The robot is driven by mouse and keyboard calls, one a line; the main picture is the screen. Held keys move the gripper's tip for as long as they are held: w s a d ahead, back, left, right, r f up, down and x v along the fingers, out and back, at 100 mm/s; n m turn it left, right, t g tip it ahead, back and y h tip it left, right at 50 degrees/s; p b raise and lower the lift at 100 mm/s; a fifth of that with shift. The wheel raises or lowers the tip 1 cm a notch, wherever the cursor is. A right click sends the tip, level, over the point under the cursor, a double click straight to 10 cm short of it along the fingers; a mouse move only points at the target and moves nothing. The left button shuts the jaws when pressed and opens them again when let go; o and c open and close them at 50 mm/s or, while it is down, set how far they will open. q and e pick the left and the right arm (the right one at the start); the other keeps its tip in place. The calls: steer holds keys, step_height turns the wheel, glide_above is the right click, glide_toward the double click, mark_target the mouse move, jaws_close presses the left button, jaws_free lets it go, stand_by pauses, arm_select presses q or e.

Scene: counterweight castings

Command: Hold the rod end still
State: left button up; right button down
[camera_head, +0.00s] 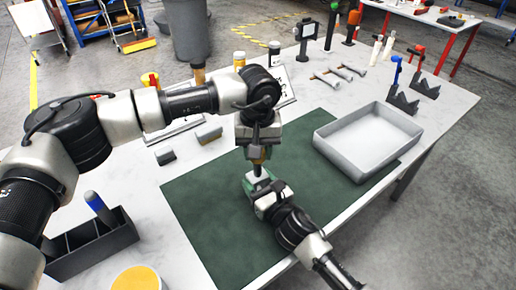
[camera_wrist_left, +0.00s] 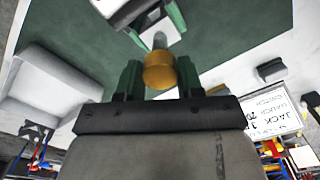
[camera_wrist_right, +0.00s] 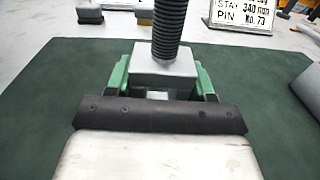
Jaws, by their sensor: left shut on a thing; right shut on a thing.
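A grey block-shaped rod end (camera_wrist_right: 163,74) sits between the green fingers of my right gripper (camera_head: 256,181), which is shut on it above the green mat (camera_head: 215,225). A dark threaded rod (camera_wrist_right: 169,28) rises from the block; the right wrist view cuts off its upper end. In the left wrist view, a brass cylinder (camera_wrist_left: 159,72) sits between the green fingers of my left gripper (camera_head: 258,150), which is shut on it. The left gripper is directly above the right one, in line with the rod. The rod is mostly hidden in the head view.
A grey tray (camera_head: 318,142) stands on the mat's right part. A dark bin with a blue-handled tool (camera_head: 95,203) and a yellow-topped round container (camera_head: 137,279) are at the lower left. Small blocks (camera_head: 208,134) and a sign (camera_wrist_right: 243,14) lie beyond the mat. The mat's front is clear.

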arm_select(q)
steer(key=m, duration=0.6)
steer(key=shift+w+a+m, duration=0.1)
steer(key=shift+a+m, duration=0.05)
steer(key=shift+m, duration=0.15)
steer(key=m, duration=0.5)
steer(key=o, duration=0.9)
steer(key=shift+r, duration=2.25)
steer(key=shift+c, duration=0.4)
